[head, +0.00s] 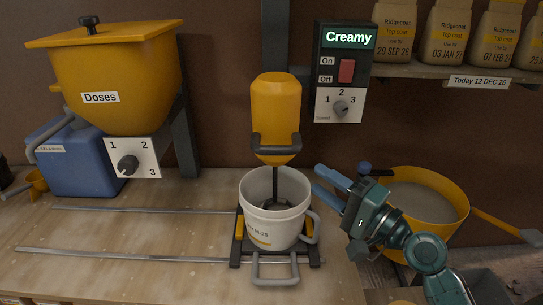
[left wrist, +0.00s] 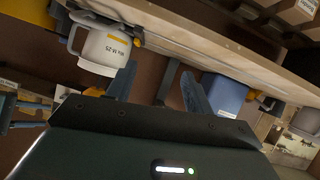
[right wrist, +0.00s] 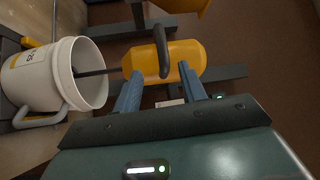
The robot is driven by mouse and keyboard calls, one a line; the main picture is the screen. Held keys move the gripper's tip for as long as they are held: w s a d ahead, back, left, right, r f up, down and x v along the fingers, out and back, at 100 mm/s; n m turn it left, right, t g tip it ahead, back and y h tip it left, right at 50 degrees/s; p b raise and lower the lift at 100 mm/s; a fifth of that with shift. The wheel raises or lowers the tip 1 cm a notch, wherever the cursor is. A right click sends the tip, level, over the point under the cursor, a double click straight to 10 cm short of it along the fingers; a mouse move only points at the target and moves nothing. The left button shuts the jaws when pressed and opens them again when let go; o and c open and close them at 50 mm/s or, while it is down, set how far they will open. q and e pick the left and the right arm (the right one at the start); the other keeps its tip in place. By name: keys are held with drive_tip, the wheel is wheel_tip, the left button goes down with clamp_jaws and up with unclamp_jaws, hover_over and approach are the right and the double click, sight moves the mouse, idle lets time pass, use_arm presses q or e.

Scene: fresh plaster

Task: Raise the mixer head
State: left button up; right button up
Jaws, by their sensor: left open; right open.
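The yellow mixer head (head: 276,95) hangs above the white bucket (head: 272,222), with a grey handle (head: 276,143) across its lower front. Its dark shaft reaches down into the bucket. My right gripper (head: 320,180) is open and empty, right of the bucket rim and lower than the handle. In the right wrist view the handle (right wrist: 161,50) and mixer head (right wrist: 195,59) appear beyond the open fingers (right wrist: 158,72). My left gripper (left wrist: 157,72) is open and empty; it shows only in the left wrist view, where the bucket (left wrist: 100,47) is at upper left.
The bucket sits on a dark carriage (head: 237,250) by metal rails (head: 130,255). A control box (head: 341,72) reads "Creamy". A yellow hopper (head: 130,65) and blue canister (head: 80,165) stand left. A yellow tub (head: 455,190) is beside my right arm.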

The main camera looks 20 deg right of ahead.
sight(283, 154)
drive_tip(key=p+x, duration=0.3)
drive_tip(key=x, duration=0.9)
drive_tip(key=shift+s+r, duration=0.1)
drive_tip(key=shift+w+a, duration=0.25)
drive_tip(key=shift+w, duration=0.3)
use_arm(q)
drive_tip(key=shift+s+r+m, duration=0.25)
drive_tip(key=shift+r+m, duration=0.05)
drive_tip(key=shift+r, duration=0.4)
use_arm(e)
drive_tip(key=shift+c, duration=0.3)
use_arm(q)
drive_tip(key=shift+w+r, duration=0.1)
drive_tip(key=shift+r, duration=0.05)
use_arm(e)
clamp_jaws()
